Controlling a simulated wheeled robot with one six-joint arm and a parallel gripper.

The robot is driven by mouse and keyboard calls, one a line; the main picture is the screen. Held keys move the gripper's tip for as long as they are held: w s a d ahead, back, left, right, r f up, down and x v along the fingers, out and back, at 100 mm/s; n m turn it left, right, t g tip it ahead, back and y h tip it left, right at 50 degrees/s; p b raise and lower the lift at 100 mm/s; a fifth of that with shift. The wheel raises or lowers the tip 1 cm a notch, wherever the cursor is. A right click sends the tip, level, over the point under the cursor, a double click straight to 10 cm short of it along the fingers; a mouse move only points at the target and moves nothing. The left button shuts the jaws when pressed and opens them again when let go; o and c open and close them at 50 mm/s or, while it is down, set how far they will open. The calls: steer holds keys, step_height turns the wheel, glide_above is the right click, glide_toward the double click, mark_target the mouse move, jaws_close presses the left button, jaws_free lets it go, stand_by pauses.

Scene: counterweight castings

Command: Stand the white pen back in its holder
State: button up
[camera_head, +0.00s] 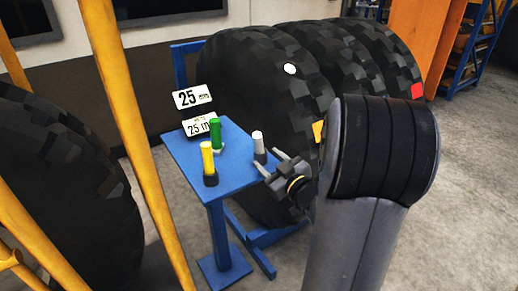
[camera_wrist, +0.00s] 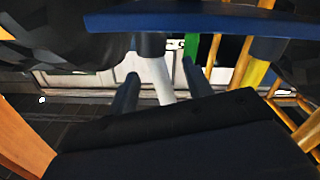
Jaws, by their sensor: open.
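The white pen (camera_head: 258,142) stands upright in a dark cup-like holder (camera_head: 260,158) at the right side of the blue stand's top (camera_head: 225,179). My gripper (camera_head: 269,161) is open beside it, at its lower right, with the fingers pointing toward it. In the wrist view the picture looks upside down. There the white pen (camera_wrist: 162,78) shows between the two spread fingers (camera_wrist: 159,70), its base in the dark holder (camera_wrist: 150,44). I see no finger clearly touching the pen.
A green pen (camera_head: 215,132) and a yellow pen (camera_head: 207,157) stand in dark holders on the same top. Two "25" signs (camera_head: 192,97) are behind them. Large black tyres (camera_head: 262,85) stand close behind the stand; yellow posts (camera_head: 130,130) are at left.

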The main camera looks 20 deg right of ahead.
mark_target(255, 144)
steer(key=shift+w+a, duration=0.15)
steer(key=shift+w, duration=0.95)
steer(key=w, duration=0.3)
steer(key=w+r, duration=0.1)
steer(key=w, duration=0.1)
steer(key=shift+w+a+p, duration=0.25)
steer(key=shift+p, duration=0.05)
